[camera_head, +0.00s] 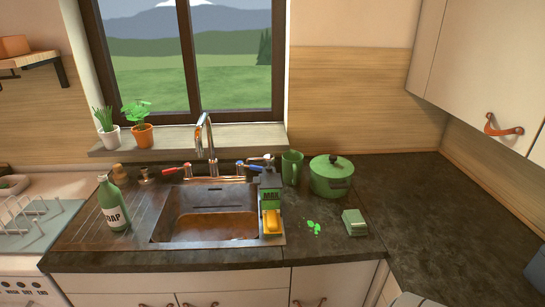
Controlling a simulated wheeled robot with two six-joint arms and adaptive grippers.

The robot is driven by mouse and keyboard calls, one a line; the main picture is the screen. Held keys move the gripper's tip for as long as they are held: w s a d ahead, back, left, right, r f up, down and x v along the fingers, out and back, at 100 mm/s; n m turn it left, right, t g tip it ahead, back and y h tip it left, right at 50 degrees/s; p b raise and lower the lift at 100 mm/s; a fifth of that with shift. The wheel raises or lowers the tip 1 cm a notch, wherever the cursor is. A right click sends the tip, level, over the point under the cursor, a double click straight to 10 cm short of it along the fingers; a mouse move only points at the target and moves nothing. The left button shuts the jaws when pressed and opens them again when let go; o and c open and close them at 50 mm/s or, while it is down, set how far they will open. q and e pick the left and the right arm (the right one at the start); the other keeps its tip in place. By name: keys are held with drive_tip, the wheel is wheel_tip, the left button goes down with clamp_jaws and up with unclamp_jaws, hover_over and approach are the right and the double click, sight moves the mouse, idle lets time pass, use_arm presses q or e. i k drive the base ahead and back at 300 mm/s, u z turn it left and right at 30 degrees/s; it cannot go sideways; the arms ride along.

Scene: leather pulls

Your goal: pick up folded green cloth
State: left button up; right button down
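A small light green, block-shaped thing that looks like the folded green cloth (354,222) lies on the dark countertop, right of the sink and in front of the green pot.
A green lidded pot (331,178) and a green mug (292,168) stand behind the cloth. Bright green patches (314,227) lie to its left. The sink (208,225) holds brownish liquid; a soap bottle (113,204) stands left.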

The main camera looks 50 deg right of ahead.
sight(355, 223)
drive_tip(key=z, duration=2.2)
drive_tip(key=k, duration=0.35)
drive_tip(key=u, duration=1.1)
drive_tip(key=i, duration=0.9)
drive_tip(key=z, duration=0.25)
